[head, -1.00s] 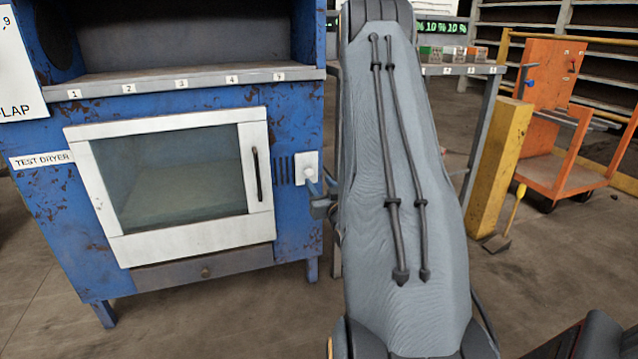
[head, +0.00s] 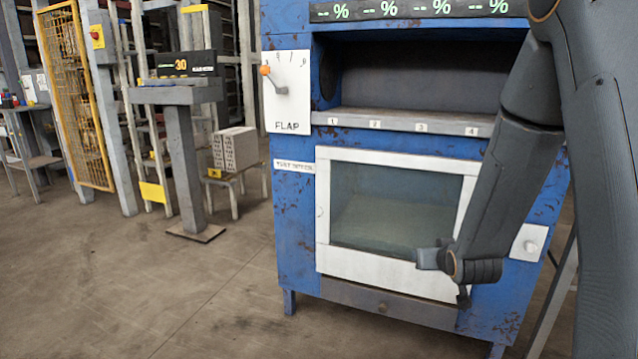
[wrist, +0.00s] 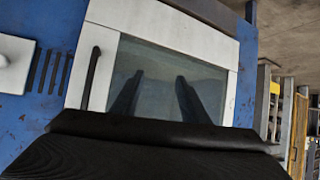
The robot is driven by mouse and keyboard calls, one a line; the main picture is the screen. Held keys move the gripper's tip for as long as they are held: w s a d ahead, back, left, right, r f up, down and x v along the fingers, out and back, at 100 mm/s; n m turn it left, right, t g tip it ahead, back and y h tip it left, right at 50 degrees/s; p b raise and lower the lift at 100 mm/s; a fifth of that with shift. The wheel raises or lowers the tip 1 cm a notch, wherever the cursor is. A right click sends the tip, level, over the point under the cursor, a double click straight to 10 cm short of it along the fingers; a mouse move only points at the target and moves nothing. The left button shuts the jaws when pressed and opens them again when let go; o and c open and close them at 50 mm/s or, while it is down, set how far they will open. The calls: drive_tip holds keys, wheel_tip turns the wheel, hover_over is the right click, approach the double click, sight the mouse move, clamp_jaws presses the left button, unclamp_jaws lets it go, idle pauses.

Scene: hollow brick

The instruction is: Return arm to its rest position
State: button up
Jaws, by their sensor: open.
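My gripper (wrist: 156,92) shows in the wrist view as two dark fingers standing apart, with nothing between them, in front of the dryer's glass door. My arm (head: 495,190) hangs down the right side of the head view, folded, its lower end in front of the door's lower right part. The fingers cannot be made out in the head view. The blue test dryer (head: 296,235) has a white-framed door (head: 335,259), which looks shut. Its black handle (wrist: 90,78) shows in the wrist view; in the head view my arm hides it.
A white knob plate (head: 530,243) is right of the door. The flap lever panel (head: 288,92) is at upper left. A grey pedestal (head: 182,160), a hollow brick (head: 235,149) on a stool and a yellow mesh gate (head: 75,100) stand left. The floor (head: 150,280) at front left is clear.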

drive_tip(key=s+a+r+n+g+y, duration=0.1)
drive_tip(key=s+a+n+g, duration=0.15)
drive_tip(key=s+a, duration=0.65)
drive_tip(key=s+a+r+n+g+y, duration=0.1)
drive_tip(key=s+a+g, duration=0.35)
drive_tip(key=a, duration=0.95)
drive_tip(key=s+a+r+n+g, duration=0.1)
drive_tip(key=s+a+g, duration=0.15)
drive_tip(key=s, duration=0.55)
drive_tip(key=s+a+r+n+g, duration=0.1)
drive_tip(key=s+a, duration=0.2)
drive_tip(key=s, duration=0.5)
drive_tip(key=s+a+r+n+g, duration=0.1)
drive_tip(key=s+a+n, duration=0.1)
drive_tip(key=s, duration=0.7)
drive_tip(key=d+r+m+p, duration=0.3)
drive_tip(key=d+r+p, duration=0.7)
drive_tip(key=r+p, duration=0.3)
drive_tip(key=d+r+m+h+p, duration=0.1)
drive_tip(key=d+r+m+p, duration=0.3)
drive_tip(key=d+r+p, duration=0.6)
wheel_tip(320, 180, up, 4)
drive_tip(key=p, duration=0.8)
drive_tip(key=shift+d+f, duration=0.2)
drive_tip(key=shift+d, duration=0.15)
drive_tip(key=shift+c, duration=0.2)
